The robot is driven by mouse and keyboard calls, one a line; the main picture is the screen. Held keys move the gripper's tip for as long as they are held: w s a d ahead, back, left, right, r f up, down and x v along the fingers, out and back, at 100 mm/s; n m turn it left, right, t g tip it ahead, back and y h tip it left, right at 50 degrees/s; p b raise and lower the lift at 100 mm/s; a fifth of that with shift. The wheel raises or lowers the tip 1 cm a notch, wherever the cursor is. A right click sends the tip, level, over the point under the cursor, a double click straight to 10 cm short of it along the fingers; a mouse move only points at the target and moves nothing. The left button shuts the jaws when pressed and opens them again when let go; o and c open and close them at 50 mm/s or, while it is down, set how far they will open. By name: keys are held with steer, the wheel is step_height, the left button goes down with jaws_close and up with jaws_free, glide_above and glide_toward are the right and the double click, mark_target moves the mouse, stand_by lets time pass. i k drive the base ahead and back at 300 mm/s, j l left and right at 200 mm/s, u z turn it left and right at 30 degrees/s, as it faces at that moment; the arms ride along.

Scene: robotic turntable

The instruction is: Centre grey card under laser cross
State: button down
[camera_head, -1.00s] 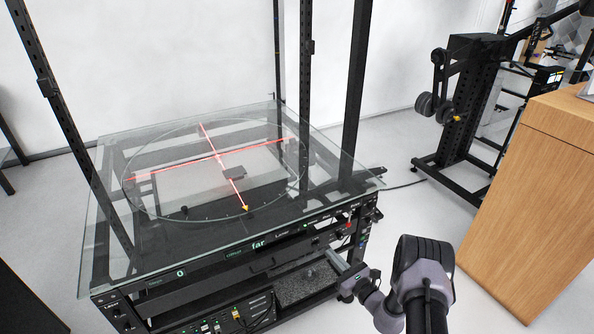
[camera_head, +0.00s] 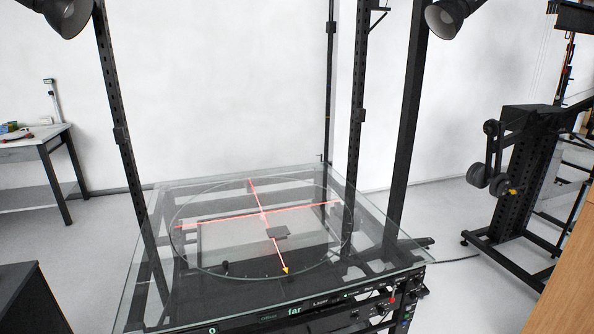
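The grey card (camera_head: 279,232) is a small dark grey rectangle at the glass turntable, inside its round outline (camera_head: 172,226). The red laser cross (camera_head: 264,214) lies over the turntable, with one long line running left to right and one running toward the front. The card sits just in front of the crossing point and slightly to its right, off centre. The front-going red line passes at the card, and its end has a yellow arrow tip (camera_head: 286,270). My gripper is not in view.
Black posts (camera_head: 120,136) rise around the glass table. Dark lamps (camera_head: 446,16) hang at the top. A control panel (camera_head: 330,305) runs along the front edge. A side table (camera_head: 40,150) stands left, a black weight machine (camera_head: 510,190) right, and a wooden cabinet (camera_head: 570,280) at the right edge.

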mark_target(280, 233)
steer(key=i+j+z, duration=0.15)
steer(key=i+j, duration=1.15)
